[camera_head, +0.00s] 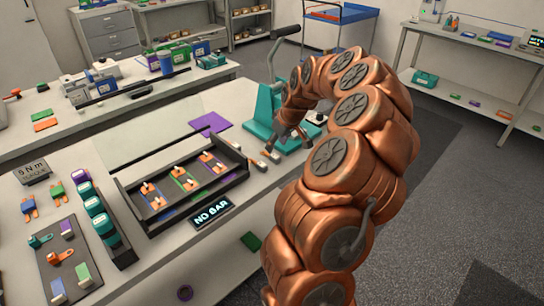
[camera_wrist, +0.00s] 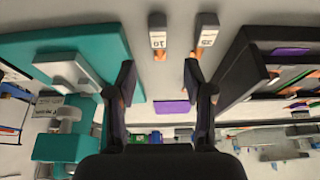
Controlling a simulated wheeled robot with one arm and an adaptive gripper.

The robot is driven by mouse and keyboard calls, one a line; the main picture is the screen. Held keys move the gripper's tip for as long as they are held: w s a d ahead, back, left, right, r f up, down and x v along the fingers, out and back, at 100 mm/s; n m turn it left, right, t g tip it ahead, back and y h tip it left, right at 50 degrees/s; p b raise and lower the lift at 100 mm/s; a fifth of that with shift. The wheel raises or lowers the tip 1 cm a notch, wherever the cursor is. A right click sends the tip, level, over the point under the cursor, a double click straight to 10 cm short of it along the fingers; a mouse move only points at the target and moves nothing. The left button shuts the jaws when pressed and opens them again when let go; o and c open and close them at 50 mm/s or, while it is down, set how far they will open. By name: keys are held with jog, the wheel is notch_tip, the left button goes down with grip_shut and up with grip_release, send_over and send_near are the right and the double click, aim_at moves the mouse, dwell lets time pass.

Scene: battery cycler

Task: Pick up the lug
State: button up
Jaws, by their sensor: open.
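Two small lugs with white label blocks and copper-orange ends lie on the bench. In the wrist view, one lug (camera_wrist: 158,36) reads 10 and lies ahead, between the lines of the fingers. The other lug (camera_wrist: 206,34) has a two-digit label, apparently 35, and lies ahead of the right finger. In the head view, small copper-and-white pieces (camera_head: 259,164) show beside the tray's right end. My gripper (camera_wrist: 160,75) is open with nothing between its fingers. In the head view my gripper (camera_head: 292,134) is partly hidden by my arm, close to the teal press (camera_head: 264,108).
A black tray (camera_head: 150,232) with copper pieces on coloured strips stands left of the lugs. A "NO BAR" display (camera_head: 211,211) is at its front. A purple mat (camera_head: 211,122) lies behind. The teal press also fills the left of the wrist view (camera_wrist: 75,60).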

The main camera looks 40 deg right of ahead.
aim_at(272, 154)
jog(key=shift+p+x, duration=1.4)
jog(key=shift+x, duration=1.55)
jog(key=shift+s, duration=0.1)
grip_shut()
